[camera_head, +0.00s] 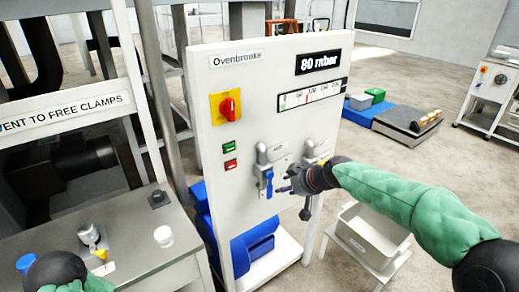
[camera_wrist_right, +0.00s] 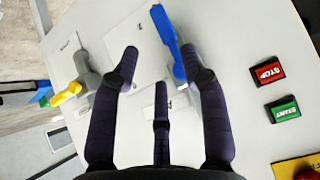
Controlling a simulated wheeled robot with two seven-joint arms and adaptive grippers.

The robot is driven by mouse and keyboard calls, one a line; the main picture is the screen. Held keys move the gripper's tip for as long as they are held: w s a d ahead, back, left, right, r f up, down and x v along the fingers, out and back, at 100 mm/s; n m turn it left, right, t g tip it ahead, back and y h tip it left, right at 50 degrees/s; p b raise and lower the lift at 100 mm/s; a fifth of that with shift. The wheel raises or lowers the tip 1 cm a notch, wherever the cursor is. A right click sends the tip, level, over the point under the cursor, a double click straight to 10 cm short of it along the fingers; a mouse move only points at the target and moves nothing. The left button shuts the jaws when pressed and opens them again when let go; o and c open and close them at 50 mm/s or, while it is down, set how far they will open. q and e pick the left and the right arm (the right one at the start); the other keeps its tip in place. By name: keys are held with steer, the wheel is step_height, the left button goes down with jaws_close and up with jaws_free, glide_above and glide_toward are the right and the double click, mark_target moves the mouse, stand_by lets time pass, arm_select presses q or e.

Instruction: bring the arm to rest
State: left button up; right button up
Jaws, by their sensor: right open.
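My right arm, in a green sleeve, reaches in from the right in the head view. Its gripper (camera_head: 288,186) is in front of the white control panel (camera_head: 232,90), beside the blue-handled valve (camera_head: 268,180). In the right wrist view the three fingers (camera_wrist_right: 160,72) are spread open with nothing between them. One fingertip overlaps the blue handle (camera_wrist_right: 167,38); I cannot tell whether they touch. A second valve with a yellow handle (camera_wrist_right: 66,94) is on the other side. Of my left arm only a dark joint and some green sleeve show at bottom left; its gripper is hidden or outside the frame.
The panel carries a red rotary switch (camera_head: 227,107), green START (camera_wrist_right: 283,109) and red STOP (camera_wrist_right: 267,72) buttons, and a display reading 80 mbar (camera_head: 319,62). A grey bin (camera_head: 372,232) stands below my right arm. A metal table (camera_head: 150,262) is at left.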

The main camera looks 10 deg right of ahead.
steer(key=s+a+f+m+g+p, duration=0.1)
steer(key=s+a+f+m+g, duration=0.2)
steer(key=f, duration=1)
steer(key=s+a+f+g, duration=0.1)
steer(key=s+a+f, duration=0.25)
steer(key=f, duration=1.05)
steer(key=s+a+f+m+g, duration=0.2)
steer(key=s+f, duration=0.6)
steer(key=s, duration=0.4)
steer(key=s+a+f+m+g+p, duration=0.1)
steer(key=s+a+f, duration=0.4)
steer(key=s+f, duration=0.3)
steer(key=s, duration=0.4)
steer(key=shift+m+g, duration=0.4)
stand_by(2.3)
